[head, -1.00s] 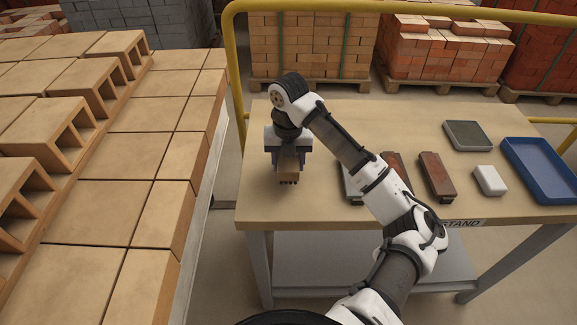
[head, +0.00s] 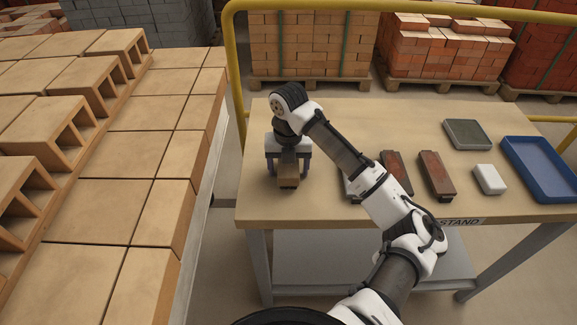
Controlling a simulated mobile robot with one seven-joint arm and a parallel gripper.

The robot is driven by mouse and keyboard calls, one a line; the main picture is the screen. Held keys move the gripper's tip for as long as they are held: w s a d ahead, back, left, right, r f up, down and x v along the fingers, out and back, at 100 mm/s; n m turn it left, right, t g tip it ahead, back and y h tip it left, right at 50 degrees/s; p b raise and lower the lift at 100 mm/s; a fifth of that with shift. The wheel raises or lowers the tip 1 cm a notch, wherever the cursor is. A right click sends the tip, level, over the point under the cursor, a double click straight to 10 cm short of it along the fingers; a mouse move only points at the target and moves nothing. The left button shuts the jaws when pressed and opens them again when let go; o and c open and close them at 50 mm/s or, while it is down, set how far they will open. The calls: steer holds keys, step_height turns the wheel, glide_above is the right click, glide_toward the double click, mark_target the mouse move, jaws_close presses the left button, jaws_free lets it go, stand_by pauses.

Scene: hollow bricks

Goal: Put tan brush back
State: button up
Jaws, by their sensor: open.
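The tan brush (head: 288,181) is a small tan-brown block on the left part of the wooden table (head: 330,125), near its left edge. My gripper (head: 288,168) is over it, pointing down, with a finger on each side. The fingers are spread, with a gap visible beside the brush. The brush's upper part is hidden by the gripper, and its bristles can hardly be made out. A dark red brush (head: 397,172) and a rust-brown brush (head: 436,174) lie further right on the table. A greyish one (head: 350,187) is partly hidden behind my arm.
A white block (head: 490,180), a grey-green shallow tray (head: 467,134) and a blue tray (head: 541,168) are at the table's right. A yellow rail (head: 232,75) runs behind it. Rows of tan hollow bricks (head: 85,85) stand to the left, across a gap. The table's back middle is clear.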

step_height(320, 180, up, 12)
steer(key=b, duration=0.1)
steer(key=shift+r, duration=0.15)
stand_by(0.3)
